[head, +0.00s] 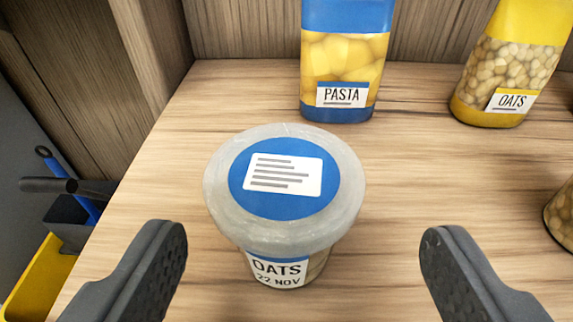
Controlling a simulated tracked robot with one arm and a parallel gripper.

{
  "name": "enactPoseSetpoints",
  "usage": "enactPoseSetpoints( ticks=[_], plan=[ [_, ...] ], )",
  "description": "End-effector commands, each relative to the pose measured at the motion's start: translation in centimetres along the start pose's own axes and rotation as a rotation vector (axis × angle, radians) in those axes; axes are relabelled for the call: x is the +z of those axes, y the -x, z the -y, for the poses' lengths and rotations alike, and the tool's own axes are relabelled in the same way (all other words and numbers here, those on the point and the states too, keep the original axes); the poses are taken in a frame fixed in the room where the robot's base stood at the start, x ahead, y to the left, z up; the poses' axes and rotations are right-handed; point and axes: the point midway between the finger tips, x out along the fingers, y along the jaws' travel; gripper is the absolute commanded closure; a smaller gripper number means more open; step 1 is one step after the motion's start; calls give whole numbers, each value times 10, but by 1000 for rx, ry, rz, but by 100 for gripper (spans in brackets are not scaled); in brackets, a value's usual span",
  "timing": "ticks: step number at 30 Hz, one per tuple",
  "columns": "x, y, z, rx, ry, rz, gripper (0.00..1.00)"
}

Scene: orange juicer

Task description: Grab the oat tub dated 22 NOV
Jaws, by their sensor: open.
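The oat tub (284,190) stands upright on the wooden shelf in the middle of the head view. It has a grey lid with a blue disc and a white lined label, and its front label reads OATS 22 NOV. My gripper (303,250) is open, with one dark padded finger on each side of the tub's lower part in the picture. The left finger appears closer to the tub than the right one. Neither finger visibly touches it. The tub's lower body is mostly hidden under the lid.
A blue PASTA container (343,55) stands behind the tub. A yellow OATS container (505,65) stands at the back right, and another jar (562,215) is cut off at the right edge. A wooden wall bounds the left back. The shelf (440,165) is clear right of the tub.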

Motion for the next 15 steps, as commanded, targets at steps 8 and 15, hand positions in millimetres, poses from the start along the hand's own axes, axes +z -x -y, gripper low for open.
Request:
enactPoseSetpoints(
  ticks=[8,15],
  plan=[
    [1,-20,0,1,0,3,28],
    [0,-42,5,0,0,-4,28]
  ],
)
